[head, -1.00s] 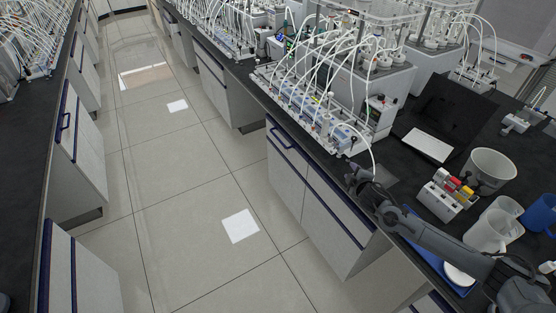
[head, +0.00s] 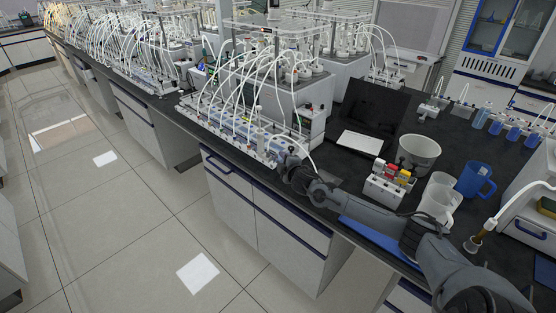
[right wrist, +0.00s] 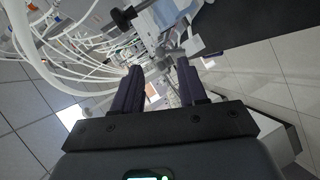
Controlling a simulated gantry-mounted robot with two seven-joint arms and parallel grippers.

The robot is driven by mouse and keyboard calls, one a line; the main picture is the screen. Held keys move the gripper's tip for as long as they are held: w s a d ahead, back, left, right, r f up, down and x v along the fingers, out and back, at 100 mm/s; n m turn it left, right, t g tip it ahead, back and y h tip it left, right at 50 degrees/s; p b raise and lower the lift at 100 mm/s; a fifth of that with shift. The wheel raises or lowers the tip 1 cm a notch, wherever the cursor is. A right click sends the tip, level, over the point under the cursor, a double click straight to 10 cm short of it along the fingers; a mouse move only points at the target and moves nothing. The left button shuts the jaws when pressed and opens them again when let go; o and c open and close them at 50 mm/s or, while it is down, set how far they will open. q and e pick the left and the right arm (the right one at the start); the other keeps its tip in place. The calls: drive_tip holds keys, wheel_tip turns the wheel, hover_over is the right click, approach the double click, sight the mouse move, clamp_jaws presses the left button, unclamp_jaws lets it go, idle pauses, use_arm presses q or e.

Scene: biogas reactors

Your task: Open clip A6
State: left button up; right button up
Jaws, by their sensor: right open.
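A row of blue-grey units (head: 240,134) with white tubes arching from it lies along the front edge of the black bench in the head view. The clips on it are too small to tell apart, so I cannot tell which one is A6. My right gripper (head: 288,164) is at the near right end of this row. In the right wrist view my right gripper (right wrist: 160,68) is open, its two dark fingers apart. A small grey-white fitting (right wrist: 191,44) shows just beyond the fingertips. I cannot tell whether it is a clip. My left gripper is not in view.
White tubes (right wrist: 75,68) crowd the left of the wrist view. The aisle floor (head: 130,215) is clear.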

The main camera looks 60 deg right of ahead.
sight(277, 155)
drive_tip(key=shift+b+x, duration=0.65)
drive_tip(key=shift+x, duration=1.9)
clamp_jaws()
